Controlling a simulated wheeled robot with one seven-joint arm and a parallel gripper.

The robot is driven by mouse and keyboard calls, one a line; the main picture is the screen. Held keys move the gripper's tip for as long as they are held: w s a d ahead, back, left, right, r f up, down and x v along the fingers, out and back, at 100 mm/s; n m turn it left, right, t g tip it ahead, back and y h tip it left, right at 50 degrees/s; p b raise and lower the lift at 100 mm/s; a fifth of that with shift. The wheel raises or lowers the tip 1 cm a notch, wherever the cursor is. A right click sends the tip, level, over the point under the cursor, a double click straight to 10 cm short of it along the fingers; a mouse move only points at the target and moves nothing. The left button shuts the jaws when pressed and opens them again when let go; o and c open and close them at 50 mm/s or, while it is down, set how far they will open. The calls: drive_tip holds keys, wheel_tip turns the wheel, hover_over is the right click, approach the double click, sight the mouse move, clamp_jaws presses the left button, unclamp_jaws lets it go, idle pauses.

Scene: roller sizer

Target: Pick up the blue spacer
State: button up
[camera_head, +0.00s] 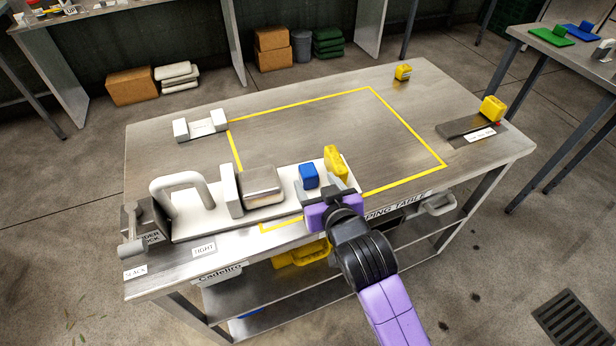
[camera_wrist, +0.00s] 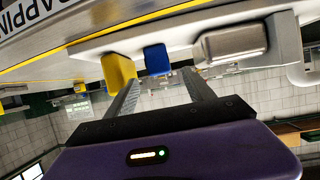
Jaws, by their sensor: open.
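The blue spacer (camera_head: 309,176) is a small block standing on the white base plate (camera_head: 283,208), between a metal-topped block (camera_head: 260,184) and a yellow piece (camera_head: 336,163). In the wrist view, where the scene appears upside down, the blue spacer (camera_wrist: 157,61) shows beyond and between my two fingers. My gripper (camera_head: 327,189) is open at the right end of the base plate, on its near side. The wrist view (camera_wrist: 160,82) shows empty space between the fingers. The gripper appears apart from the spacer; the exact gap is hard to tell.
The yellow piece (camera_wrist: 118,72) stands close beside the spacer, near one finger. A white handle (camera_head: 181,190) rises at the plate's left end. A white bracket (camera_head: 201,125) and yellow blocks (camera_head: 403,72) (camera_head: 492,108) lie farther off.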

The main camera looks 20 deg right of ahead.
sight(311, 177)
drive_tip(key=shift+x, duration=3.6)
drive_tip(key=shift+f, duration=0.1)
clamp_jaws()
